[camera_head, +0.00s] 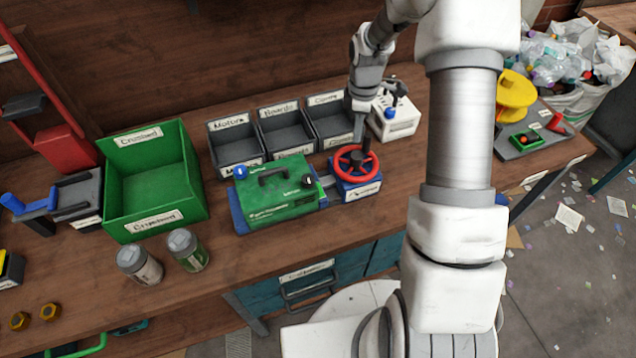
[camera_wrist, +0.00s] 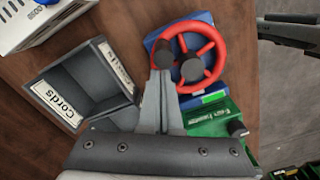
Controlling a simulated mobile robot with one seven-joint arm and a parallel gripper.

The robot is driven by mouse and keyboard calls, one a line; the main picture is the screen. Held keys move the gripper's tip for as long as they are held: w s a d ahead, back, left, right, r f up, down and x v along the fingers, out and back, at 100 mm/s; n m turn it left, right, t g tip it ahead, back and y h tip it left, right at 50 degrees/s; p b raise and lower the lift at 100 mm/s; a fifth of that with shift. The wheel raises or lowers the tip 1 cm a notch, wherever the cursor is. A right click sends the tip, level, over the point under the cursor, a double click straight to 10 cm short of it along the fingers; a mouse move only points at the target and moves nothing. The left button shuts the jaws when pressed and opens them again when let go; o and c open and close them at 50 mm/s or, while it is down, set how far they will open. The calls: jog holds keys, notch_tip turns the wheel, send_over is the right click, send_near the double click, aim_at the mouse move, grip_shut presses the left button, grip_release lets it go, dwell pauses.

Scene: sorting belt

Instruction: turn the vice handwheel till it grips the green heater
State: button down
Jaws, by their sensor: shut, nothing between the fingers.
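The green heater (camera_head: 268,203), a box with a dark top handle and a blue and a black knob, sits on the blue vice (camera_head: 238,218). The red handwheel (camera_head: 356,172) is on the vice's right-hand blue block. In the wrist view, the red handwheel (camera_wrist: 217,48) has dark round parts near its middle, and part of the green heater (camera_wrist: 203,122) shows below it. My gripper (camera_head: 359,138) is shut and empty, pointing down at the wheel's far side. In the wrist view its fingertips (camera_wrist: 164,58) overlap the wheel's left rim; I cannot tell whether they touch.
Grey labelled bins (camera_head: 237,158) stand behind the heater. A white box (camera_head: 398,122) stands behind and right of the wheel. A green bin (camera_head: 181,212) is at the left, with two jars (camera_head: 138,265) in front. Bare bench lies in front of the vice.

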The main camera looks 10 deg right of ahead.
notch_tip(320, 180, up, 9)
jog(key=p, duration=0.5)
jog(key=shift+f, duration=0.1)
dwell(0.4)
jog(key=s+a+r+m+t, duration=0.1)
jog(key=s+a+r+m, duration=0.15)
jog(key=s+r, duration=0.5)
jog(key=s+a+r+m+t, duration=0.15)
jog(key=s+r+m, duration=0.25)
jog(key=r, duration=0.7)
jog(key=s+a+r+m+t, duration=0.1)
jog(key=s+m, duration=0.3)
jog(key=s, duration=0.4)
jog(key=s+r+m+t, duration=0.2)
jog(key=s+r+m, duration=0.1)
jog(key=s, duration=0.4)
jog(key=shift+s+a+r+m, duration=0.35)
jog(key=shift+s+a+r, duration=0.05)
jog(key=shift+r, duration=0.15)
